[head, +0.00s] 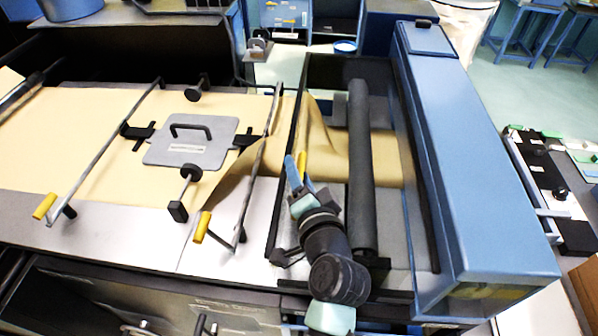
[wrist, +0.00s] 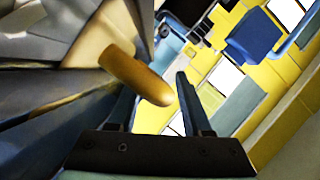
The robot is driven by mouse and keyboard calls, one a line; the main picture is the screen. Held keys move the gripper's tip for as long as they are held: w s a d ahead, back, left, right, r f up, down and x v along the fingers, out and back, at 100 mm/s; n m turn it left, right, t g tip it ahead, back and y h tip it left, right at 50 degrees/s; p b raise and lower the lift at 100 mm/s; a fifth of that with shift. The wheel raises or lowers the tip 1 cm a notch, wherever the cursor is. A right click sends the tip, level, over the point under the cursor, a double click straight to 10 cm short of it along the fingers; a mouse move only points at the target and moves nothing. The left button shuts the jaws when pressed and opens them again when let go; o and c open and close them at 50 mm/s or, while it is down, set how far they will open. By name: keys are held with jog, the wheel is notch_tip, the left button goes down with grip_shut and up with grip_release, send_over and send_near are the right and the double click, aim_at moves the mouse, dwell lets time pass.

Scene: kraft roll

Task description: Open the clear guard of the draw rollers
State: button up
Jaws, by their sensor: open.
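The draw roller (head: 359,165) is a long dark cylinder at the right end of the paper bed. A dark-edged frame (head: 293,125) runs along its left side and seems to belong to the clear guard, which looks down over the roller. The clear panel itself is hard to make out. A yellow handle (head: 302,160) stands at this frame's left edge. My gripper (head: 298,174) is open right at this handle. In the wrist view, the yellow handle (wrist: 140,76) reaches between the two open fingers; whether either finger touches it cannot be told.
Brown kraft paper (head: 90,135) lies on the bed and rises in a fold (head: 318,130) beside the roller. A grey plate with a black handle (head: 190,141) lies on the paper. Yellow-ended bars (head: 202,226) cross the bed. A blue housing (head: 470,150) stands right of the roller.

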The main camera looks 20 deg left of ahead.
jog(key=shift+c, duration=0.2)
grip_shut()
dwell(1.1)
